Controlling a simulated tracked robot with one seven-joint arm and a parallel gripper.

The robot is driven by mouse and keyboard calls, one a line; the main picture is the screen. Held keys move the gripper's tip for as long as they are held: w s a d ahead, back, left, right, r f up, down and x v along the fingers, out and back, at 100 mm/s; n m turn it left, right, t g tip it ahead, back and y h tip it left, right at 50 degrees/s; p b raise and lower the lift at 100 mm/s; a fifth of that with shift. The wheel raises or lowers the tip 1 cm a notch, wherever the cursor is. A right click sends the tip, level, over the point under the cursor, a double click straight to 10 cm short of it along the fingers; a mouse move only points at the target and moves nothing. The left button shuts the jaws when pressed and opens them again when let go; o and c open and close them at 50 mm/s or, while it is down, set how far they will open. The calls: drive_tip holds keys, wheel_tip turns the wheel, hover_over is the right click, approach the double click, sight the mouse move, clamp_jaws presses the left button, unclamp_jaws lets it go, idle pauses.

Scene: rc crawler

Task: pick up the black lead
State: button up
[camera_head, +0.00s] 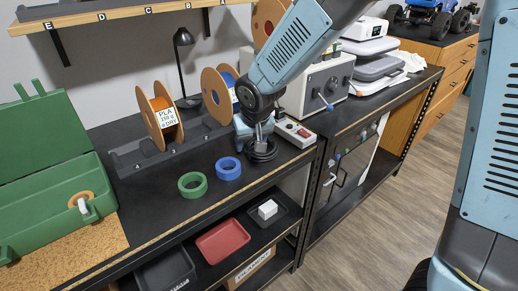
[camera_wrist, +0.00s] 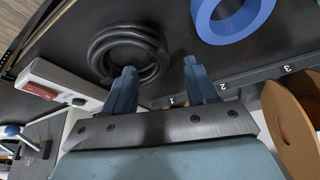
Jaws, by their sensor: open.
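The black lead (camera_wrist: 103,57) is a coiled black cable lying on the dark bench top. In the wrist view it is just beyond and to the left of my gripper (camera_wrist: 160,82). The gripper's two blue fingers are apart with nothing between them. The left finger overlaps the near right part of the coil in the picture; I cannot tell whether they touch. In the head view the lead (camera_head: 262,152) lies under my gripper (camera_head: 258,138), and the fingers are mostly hidden by the wrist.
A white power strip (camera_head: 295,132) with a red switch lies to the right of the lead. A blue ring (camera_head: 228,169) and a green ring (camera_head: 192,185) lie to its left. The bench's front edge is close.

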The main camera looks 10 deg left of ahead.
drive_tip(key=shift+x, duration=1.25)
clamp_jaws()
